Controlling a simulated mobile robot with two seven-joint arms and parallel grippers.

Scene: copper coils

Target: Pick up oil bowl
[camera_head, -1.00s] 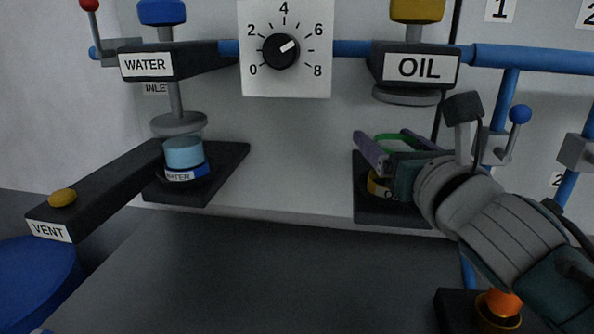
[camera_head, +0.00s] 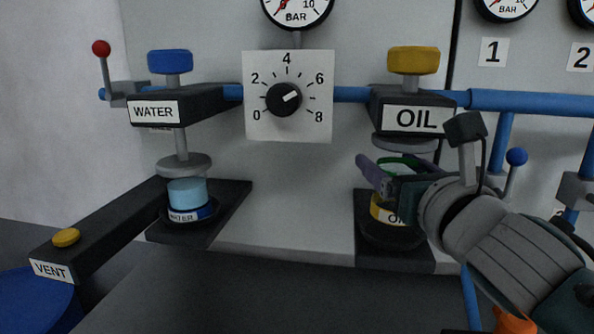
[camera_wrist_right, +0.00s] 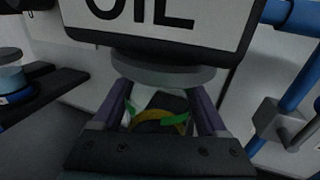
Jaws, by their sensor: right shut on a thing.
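The oil bowl (camera_head: 380,212), with a yellow band and a partly hidden "OIL" label, is at the dark oil stand (camera_head: 400,262) under the oil outlet. My right gripper (camera_head: 385,172) is shut on it near the top; its purple fingers lie on either side, with green at the rim between them. In the right wrist view the yellow band of the bowl (camera_wrist_right: 150,116) shows between the two fingers, below the grey outlet disc. I cannot tell clearly whether the bowl touches the stand. My left gripper is not in view.
The oil outlet block (camera_head: 415,118) with its yellow knob hangs close above my right gripper. The water bowl (camera_head: 188,195) stands on its own stand at left, near the vent arm (camera_head: 95,235). The dark table between the stands is clear. Blue pipes and a lever (camera_head: 516,158) are at right.

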